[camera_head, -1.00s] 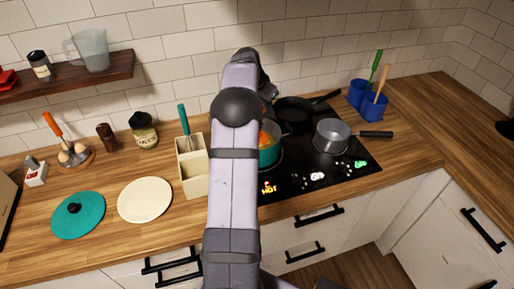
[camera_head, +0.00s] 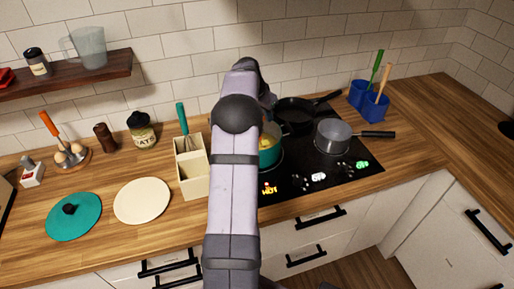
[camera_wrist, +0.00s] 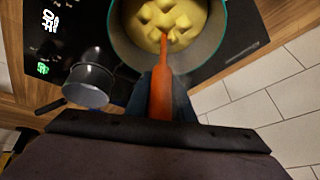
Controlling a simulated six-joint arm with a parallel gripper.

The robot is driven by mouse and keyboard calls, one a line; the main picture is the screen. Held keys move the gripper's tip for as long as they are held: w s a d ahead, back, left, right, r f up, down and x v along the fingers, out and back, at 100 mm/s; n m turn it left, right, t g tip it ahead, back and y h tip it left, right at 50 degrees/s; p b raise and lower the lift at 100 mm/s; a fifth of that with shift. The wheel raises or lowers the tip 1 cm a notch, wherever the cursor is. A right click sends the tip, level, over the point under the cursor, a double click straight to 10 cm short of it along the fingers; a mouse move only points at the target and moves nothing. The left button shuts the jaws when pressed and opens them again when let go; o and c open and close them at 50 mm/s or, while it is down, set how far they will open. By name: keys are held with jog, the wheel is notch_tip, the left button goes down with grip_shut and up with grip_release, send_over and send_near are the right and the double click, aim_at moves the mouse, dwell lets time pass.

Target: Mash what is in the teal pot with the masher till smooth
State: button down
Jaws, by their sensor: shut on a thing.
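The teal pot (camera_head: 271,157) stands on the cooktop, partly behind my arm in the head view. In the wrist view, the pot (camera_wrist: 124,43) holds yellow chunks (camera_wrist: 172,17), several still with distinct lumpy shapes. My gripper (camera_wrist: 162,108) is shut on the orange handle of the masher (camera_wrist: 160,92). The handle runs from between the fingers over the pot rim toward the yellow chunks. The masher's head is not clearly visible, so I cannot tell how deep it sits. My gripper is hidden behind my arm in the head view.
A grey saucepan (camera_head: 333,136) and a black frying pan (camera_head: 296,113) share the cooktop (camera_head: 312,170), which has a lit HOT sign. A beige utensil holder (camera_head: 193,181) stands left of my arm. A teal lid (camera_head: 74,222) and cream disc (camera_head: 142,201) lie farther left.

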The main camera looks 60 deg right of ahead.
jog(key=shift+r+p, duration=1.7)
jog(key=shift+r, duration=0.75)
jog(key=shift+f, duration=0.1)
jog(key=shift+w+a+f+b, duration=0.1)
jog(key=shift+a+b, duration=0.15)
jog(key=shift+b, duration=0.2)
jog(key=shift+w+a+b, duration=0.25)
jog(key=shift+a+b, duration=0.45)
jog(key=shift+b, duration=0.05)
jog(key=shift+w+a+b, duration=0.2)
jog(key=shift+a+b, duration=0.3)
jog(key=shift+a, duration=0.2)
jog(key=shift+w+a+b, duration=0.2)
jog(key=shift+a+b, duration=0.25)
jog(key=shift+a, duration=0.2)
notch_tip(320, 180, down, 4)
jog(key=b, duration=0.3)
jog(key=shift+f, duration=0.25)
